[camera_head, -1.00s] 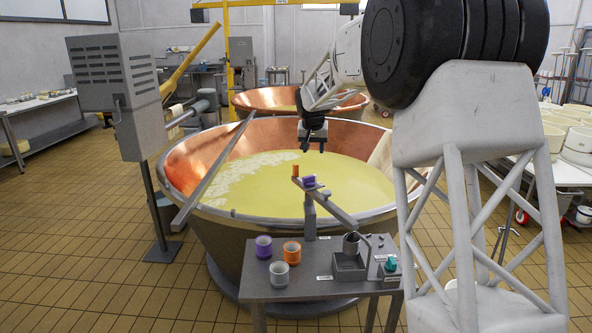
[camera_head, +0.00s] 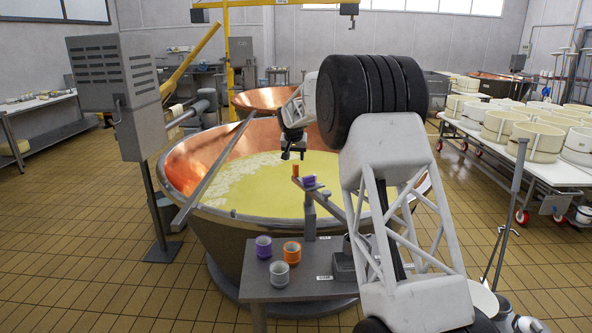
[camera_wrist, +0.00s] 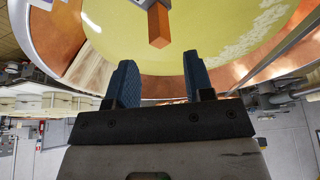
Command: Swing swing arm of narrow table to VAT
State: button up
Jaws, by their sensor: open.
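The narrow table (camera_head: 308,288) stands in front of the copper vat (camera_head: 222,226), which holds yellow liquid with pale curd. The table's grey swing arm (camera_head: 331,201) sits on a post and slants from lower right to upper left, its far end over the vat's near side. An orange block (camera_head: 295,170) stands upright at that end, with a purple piece (camera_head: 309,181) beside it. My gripper (camera_head: 292,156) is open and empty, just above the orange block. In the wrist view the orange block (camera_wrist: 158,25) shows ahead of the two apart fingers, not between them.
Purple (camera_head: 263,247), orange (camera_head: 292,252) and grey (camera_head: 279,273) cups stand on the narrow table. My arm hides the table's right part. A grey machine on a stand (camera_head: 128,95) and a long bar (camera_head: 212,172) are at left. A trolley with white moulds (camera_head: 533,138) is at right.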

aim_at(296, 165)
jog(key=shift+f, duration=0.15)
jog(key=shift+x, duration=3.75)
jog(key=shift+c, duration=0.3)
grip_shut()
